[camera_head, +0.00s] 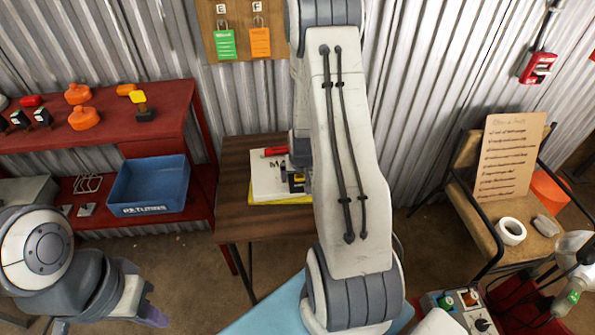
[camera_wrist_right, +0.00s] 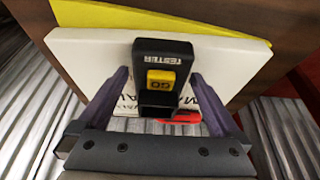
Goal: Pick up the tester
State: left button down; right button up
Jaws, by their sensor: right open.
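The tester (camera_wrist_right: 163,62) is a black block with a yellow GO button and the word TESTER on it. In the right wrist view it lies between the two purple fingers of my right gripper (camera_wrist_right: 160,76), which is open with a gap on each side. It rests on or over a white manual (camera_wrist_right: 90,48).
The white manual lies on a yellow folder (camera_head: 280,201) on a brown wooden table (camera_head: 250,228); a red item (camera_head: 275,151) lies on the manual. A red shelf (camera_head: 60,143) with a blue returns bin (camera_head: 150,182) stands left. A chair (camera_head: 470,200) holds a tape roll (camera_head: 510,231).

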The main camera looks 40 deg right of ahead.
jog(key=c, duration=1.3)
grip_shut()
jog(key=shift+r, duration=0.1)
jog(key=shift+r, duration=0.1)
